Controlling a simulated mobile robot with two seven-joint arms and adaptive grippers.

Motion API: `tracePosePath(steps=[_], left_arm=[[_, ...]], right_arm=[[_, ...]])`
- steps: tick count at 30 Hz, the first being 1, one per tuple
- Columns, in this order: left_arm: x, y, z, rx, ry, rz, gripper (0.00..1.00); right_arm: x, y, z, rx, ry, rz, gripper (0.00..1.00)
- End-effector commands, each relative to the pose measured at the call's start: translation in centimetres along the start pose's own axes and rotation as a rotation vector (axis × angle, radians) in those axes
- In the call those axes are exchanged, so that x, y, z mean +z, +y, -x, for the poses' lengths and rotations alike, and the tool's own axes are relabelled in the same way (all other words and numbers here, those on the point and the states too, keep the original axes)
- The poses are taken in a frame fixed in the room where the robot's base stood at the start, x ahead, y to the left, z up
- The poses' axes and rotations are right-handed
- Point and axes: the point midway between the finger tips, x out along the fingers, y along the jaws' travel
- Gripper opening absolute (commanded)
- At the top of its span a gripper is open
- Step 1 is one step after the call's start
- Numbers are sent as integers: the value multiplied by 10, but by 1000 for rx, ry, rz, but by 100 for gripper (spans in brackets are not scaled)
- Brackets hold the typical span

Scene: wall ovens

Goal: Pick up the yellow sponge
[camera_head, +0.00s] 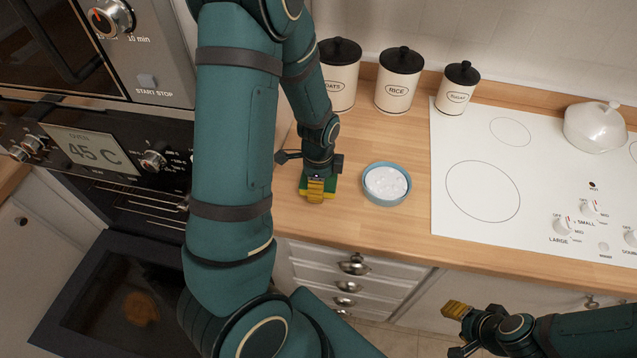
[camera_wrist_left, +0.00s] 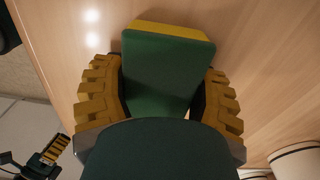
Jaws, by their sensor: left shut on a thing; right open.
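The yellow sponge has a green scouring side. In the head view a green edge of the sponge (camera_head: 331,185) shows at the counter's front left, under my left gripper (camera_head: 317,190). In the left wrist view the sponge (camera_wrist_left: 168,70) shows its green face and a yellow edge, between the two yellow fingers of my left gripper (camera_wrist_left: 165,100). The left gripper is shut on the sponge. Whether the sponge touches the counter I cannot tell. My right gripper (camera_head: 457,310) is open and empty, at the lower right in front of the drawers.
A blue bowl with white contents (camera_head: 367,190) stands just right of the left gripper. Canisters (camera_head: 396,92) line the wall. A white cooktop (camera_head: 470,150) with a lidded pot (camera_head: 594,130) is at right. The oven door (camera_head: 90,270) hangs open at lower left.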

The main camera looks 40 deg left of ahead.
Motion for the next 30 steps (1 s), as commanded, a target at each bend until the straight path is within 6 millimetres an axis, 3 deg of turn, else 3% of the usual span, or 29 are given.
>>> tracePosePath(steps=[10, 22, 30], left_arm=[[0, -1, 8, -3, 2, 0, 39], [0, -1, 80, -4, 3, 0, 39], [0, 0, 100, -1, 1, -1, 39]], right_arm=[[0, -1, 2, 0, 0, 0, 47], [-2, -5, 16, -3, 0, 0, 47], [-2, -6, 18, -4, 0, 0, 47]])
